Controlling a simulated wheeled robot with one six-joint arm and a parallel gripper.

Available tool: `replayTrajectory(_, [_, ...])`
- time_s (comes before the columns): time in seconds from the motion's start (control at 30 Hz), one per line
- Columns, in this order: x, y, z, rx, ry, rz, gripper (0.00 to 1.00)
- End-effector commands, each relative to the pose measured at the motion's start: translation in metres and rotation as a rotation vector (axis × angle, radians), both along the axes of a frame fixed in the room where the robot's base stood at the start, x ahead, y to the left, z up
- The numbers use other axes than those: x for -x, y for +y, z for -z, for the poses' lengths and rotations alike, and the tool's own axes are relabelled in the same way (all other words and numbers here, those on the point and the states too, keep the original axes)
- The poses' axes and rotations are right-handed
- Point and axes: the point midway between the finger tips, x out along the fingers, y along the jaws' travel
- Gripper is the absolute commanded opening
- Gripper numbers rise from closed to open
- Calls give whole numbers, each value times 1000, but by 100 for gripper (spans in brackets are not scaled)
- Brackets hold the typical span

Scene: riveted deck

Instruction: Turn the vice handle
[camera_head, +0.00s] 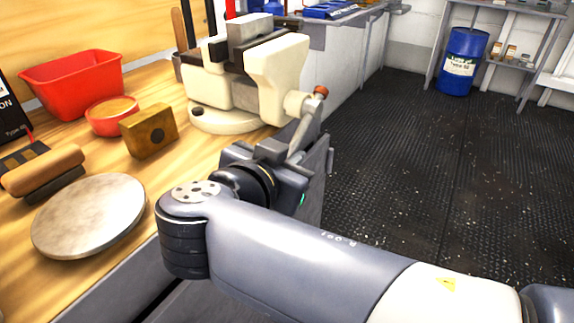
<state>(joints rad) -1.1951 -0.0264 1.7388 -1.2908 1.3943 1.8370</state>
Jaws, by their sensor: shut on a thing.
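A cream bench vice (275,80) with dark jaws stands at the right edge of the wooden workbench. Its grey handle bar (299,136) slants down from the screw boss, with a red-brown knob (321,91) at its upper end. My gripper (290,158) is below the screw, shut on the lower part of the handle bar. The lower end of the bar and part of the fingers are hidden behind my wrist.
On the wooden bench (190,165) are a red bin (75,82), a small red bowl (112,117), a brown block (149,131), a round metal plate (90,215) and a wooden-handled brush (42,171). Dark open floor (430,170) lies right, with a blue drum (462,60) behind.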

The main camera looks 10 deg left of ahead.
Motion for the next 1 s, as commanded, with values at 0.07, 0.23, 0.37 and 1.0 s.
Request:
replayTrajectory(0.07, [0,2,3,2,-1,-7,0])
replayTrajectory(0.23, [0,2,3,4,-3,-8,0])
replayTrajectory(0.37, [0,2,2,4,-3,-8,0])
replayTrajectory(1.0, [0,1,1,3,-6,-3,35])
